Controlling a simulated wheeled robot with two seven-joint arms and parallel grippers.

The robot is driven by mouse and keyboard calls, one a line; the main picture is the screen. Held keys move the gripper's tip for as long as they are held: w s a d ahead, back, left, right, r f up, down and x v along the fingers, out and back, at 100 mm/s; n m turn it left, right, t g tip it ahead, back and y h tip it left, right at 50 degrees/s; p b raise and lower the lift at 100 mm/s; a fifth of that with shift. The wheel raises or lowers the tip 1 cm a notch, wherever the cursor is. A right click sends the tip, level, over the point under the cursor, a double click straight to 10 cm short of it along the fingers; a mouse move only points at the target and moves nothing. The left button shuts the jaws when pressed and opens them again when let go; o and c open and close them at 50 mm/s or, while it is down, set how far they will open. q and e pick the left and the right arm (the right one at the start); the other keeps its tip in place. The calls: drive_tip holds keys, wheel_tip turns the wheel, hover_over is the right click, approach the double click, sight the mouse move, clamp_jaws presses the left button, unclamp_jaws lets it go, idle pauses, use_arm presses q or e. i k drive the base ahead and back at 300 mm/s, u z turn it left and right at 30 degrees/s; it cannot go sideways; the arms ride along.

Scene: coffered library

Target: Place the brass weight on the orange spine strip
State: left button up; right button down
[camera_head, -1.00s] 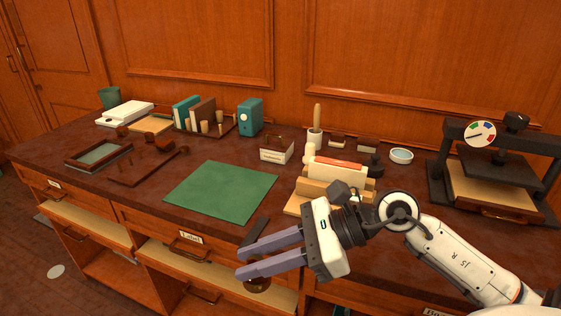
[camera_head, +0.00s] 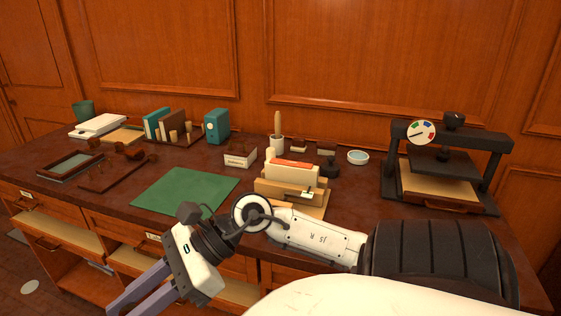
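The orange spine strip (camera_head: 293,163) lies along the top of a cream book block (camera_head: 291,172), which is held upright in a light wooden stand (camera_head: 288,189) at the middle of the desk. I cannot make out a brass weight for certain in this view. My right gripper (camera_head: 132,309) is at the bottom left, in front of the desk's drawers and well away from the strip. Its two grey-violet fingers are apart, with nothing visible between them; their tips are near the picture's lower edge. My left gripper is not in view.
A green mat (camera_head: 186,190) lies bare left of the stand. A press with a dial (camera_head: 446,165) stands at the right. A white bowl (camera_head: 358,157), a dark knobbed object (camera_head: 329,169) and a brush pot (camera_head: 276,145) stand behind the stand. A teal box (camera_head: 217,126) is farther left.

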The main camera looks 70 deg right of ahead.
sight(291, 162)
drive_tip(key=k, duration=0.45)
drive_tip(key=z, duration=0.65)
